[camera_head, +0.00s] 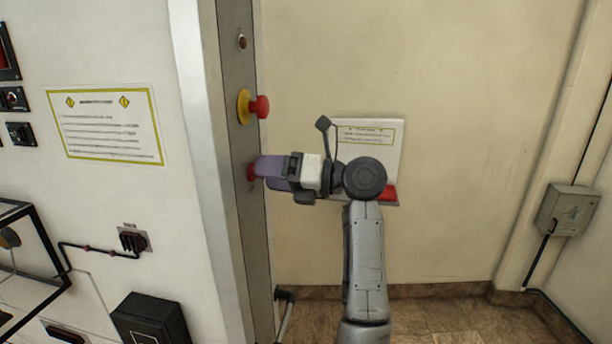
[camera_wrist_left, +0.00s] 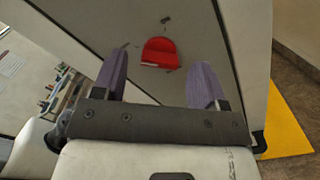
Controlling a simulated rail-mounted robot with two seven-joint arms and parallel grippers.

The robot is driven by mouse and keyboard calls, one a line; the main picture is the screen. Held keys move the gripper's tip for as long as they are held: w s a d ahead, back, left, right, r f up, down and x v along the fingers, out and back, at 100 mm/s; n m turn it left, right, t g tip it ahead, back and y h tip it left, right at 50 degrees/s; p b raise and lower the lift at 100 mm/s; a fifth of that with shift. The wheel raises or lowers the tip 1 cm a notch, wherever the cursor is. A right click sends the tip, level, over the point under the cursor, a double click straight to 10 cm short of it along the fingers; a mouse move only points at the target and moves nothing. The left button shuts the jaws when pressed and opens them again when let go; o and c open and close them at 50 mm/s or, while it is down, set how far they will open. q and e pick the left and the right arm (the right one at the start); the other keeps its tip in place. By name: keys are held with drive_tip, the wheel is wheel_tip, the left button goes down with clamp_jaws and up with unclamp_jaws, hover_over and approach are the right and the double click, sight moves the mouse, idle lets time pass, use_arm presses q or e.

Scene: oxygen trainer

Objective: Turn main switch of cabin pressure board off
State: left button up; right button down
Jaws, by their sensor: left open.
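A red switch knob (camera_head: 251,172) sits on the narrow grey side panel (camera_head: 229,60) of the cabinet, below a red push button with a yellow collar (camera_head: 260,106). My left gripper (camera_head: 265,175) is in front of the knob, its purple fingers pointing at the panel and partly hiding it. In the left wrist view the red knob (camera_wrist_left: 162,54) lies beyond and between the two spread fingers. The fingers are open; I cannot tell whether they touch the knob. My right gripper is in neither view.
A small dark round fitting (camera_head: 241,41) is at the panel's top. A notice (camera_head: 107,125) is on the cabinet's white face. A wall sheet (camera_head: 385,150) is behind my arm, and a grey box (camera_head: 567,210) is at the right. The floor (camera_head: 455,322) at lower right looks clear.

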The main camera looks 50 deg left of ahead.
use_arm(q)
drive_tip(key=v, duration=1.3)
